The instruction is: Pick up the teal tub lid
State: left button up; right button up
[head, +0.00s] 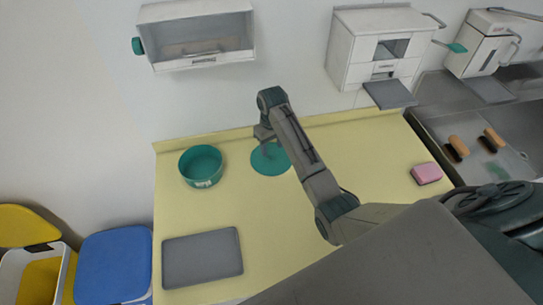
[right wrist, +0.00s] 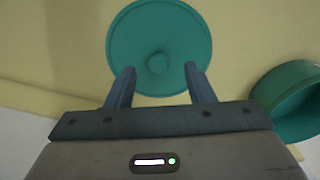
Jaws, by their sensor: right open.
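The teal tub lid (head: 270,160) lies on the yellow counter near the back edge, to the right of the open teal tub (head: 202,168). My right gripper (head: 264,134) is over the lid and hides part of it in the head view. In the right wrist view the lid (right wrist: 160,30) is a round disc with a small round knob at its middle. The gripper's two fingers (right wrist: 159,82) are open and apart, with the knob in line with the gap between them. Nothing is held. The tub (right wrist: 300,100) also shows at the right of the wrist view. My left gripper is not seen.
A grey tray (head: 203,257) lies on the counter (head: 290,215) at front left. A pink sponge (head: 426,173) is near the right edge. Wall dispensers (head: 380,48) hang above. A metal sink area (head: 440,125) with brushes is at right. The counter's middle is clear.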

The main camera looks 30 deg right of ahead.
aim_at(271, 153)
jog(key=shift+w+f+p, duration=0.2)
jog(key=shift+f+p, duration=0.1)
jog(key=shift+f, duration=0.6)
jog(key=shift+w+f+p, duration=0.15)
jog(key=shift+f+p, duration=0.1)
jog(key=shift+f, duration=0.6)
grip_shut()
